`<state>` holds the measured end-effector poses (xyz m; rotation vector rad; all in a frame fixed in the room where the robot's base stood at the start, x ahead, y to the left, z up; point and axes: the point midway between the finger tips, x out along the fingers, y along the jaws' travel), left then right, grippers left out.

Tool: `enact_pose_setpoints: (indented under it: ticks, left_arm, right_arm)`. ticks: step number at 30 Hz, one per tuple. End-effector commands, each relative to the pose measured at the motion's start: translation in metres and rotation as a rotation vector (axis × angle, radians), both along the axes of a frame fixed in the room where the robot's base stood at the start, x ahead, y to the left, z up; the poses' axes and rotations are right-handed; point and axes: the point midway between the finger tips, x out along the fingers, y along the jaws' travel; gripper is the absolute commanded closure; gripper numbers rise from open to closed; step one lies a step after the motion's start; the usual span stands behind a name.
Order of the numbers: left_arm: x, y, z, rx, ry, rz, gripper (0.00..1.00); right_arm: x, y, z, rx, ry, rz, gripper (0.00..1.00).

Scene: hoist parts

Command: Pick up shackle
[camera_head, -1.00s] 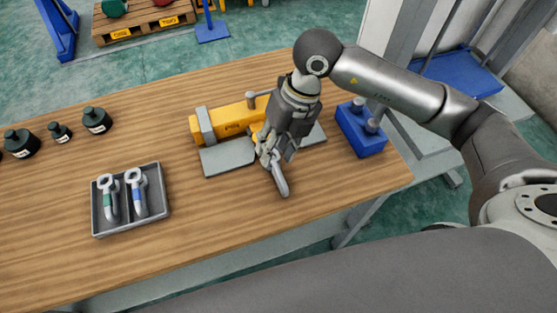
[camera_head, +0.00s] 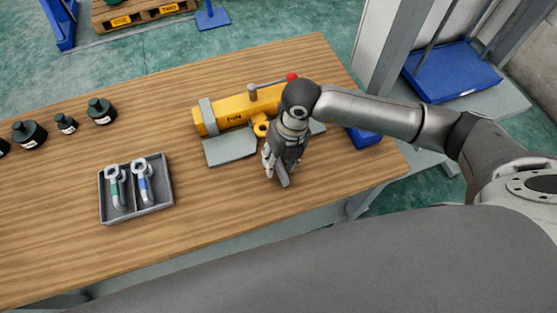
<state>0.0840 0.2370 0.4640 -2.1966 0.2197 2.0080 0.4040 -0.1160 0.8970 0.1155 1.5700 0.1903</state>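Two grey shackles lie side by side in a small grey tray (camera_head: 136,212) on the left part of the table. One shackle has a green band (camera_head: 117,188); the other has a blue band (camera_head: 142,182). My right gripper (camera_head: 281,172) points down over the table, in front of the yellow hoist and well to the right of the tray. A grey elongated piece (camera_head: 284,180) shows at its fingertips; I cannot tell whether it is a held shackle or part of a finger. My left gripper is out of view.
The yellow hoist (camera_head: 224,114) rests on a grey stand (camera_head: 229,149), with a red-tipped lever behind. A blue block (camera_head: 362,138) is partly hidden by my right arm. Several dark weights (camera_head: 101,111) stand at left. The wood between tray and stand is clear.

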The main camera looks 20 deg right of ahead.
Motion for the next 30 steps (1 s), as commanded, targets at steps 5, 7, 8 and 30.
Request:
enact_pose_setpoints:
  ticks: [5,7,8,30]
  left_arm:
    - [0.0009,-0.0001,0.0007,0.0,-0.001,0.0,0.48]
    - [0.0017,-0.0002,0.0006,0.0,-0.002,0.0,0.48]
    - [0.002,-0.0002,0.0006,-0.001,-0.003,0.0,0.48]
    - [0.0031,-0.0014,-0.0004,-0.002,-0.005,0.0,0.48]
  right_arm:
    - [0.0003,0.0009,-0.0042,0.001,-0.001,0.001,0.62]
    - [0.0003,0.001,-0.0041,0.001,-0.001,0.001,0.62]
    - [0.0003,0.001,-0.0041,0.001,-0.001,0.001,0.62]
    - [0.0008,0.0009,-0.0027,0.001,-0.002,0.001,1.0]
